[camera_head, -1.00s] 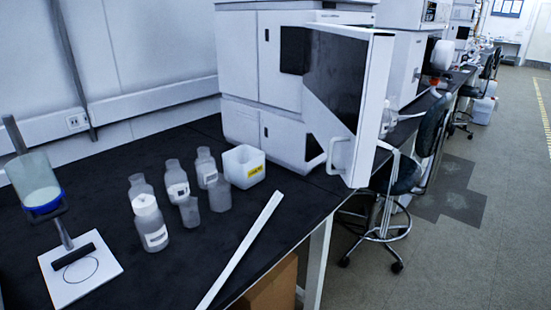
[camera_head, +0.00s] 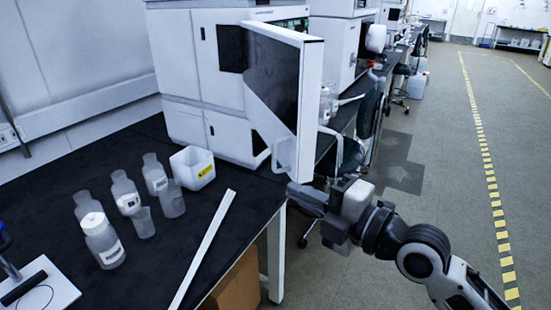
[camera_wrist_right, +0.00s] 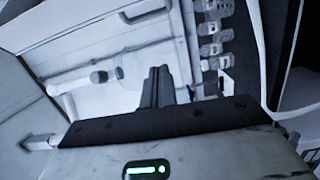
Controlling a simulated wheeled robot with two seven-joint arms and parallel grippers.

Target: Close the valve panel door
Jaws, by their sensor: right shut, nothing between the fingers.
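The valve panel door (camera_head: 309,105) stands swung open from the white chromatography stack (camera_head: 200,75), jutting out past the front edge of the bench. Its dark window faces left and a white loop handle (camera_head: 283,156) sits low on that face. My right gripper (camera_head: 292,190) is shut and empty, just below and beside the door's lower corner in the head view; whether it touches the door is unclear. In the right wrist view, the closed fingers (camera_wrist_right: 158,88) point at a pale panel with a white bar handle (camera_wrist_right: 80,82). My left gripper is not in view.
Several bottles (camera_head: 103,240) and a white box with a yellow label (camera_head: 193,168) stand on the black bench (camera_head: 150,285). A white strip (camera_head: 203,250) lies near its front edge. A stool (camera_head: 368,120) stands beyond the door. Open floor lies to the right.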

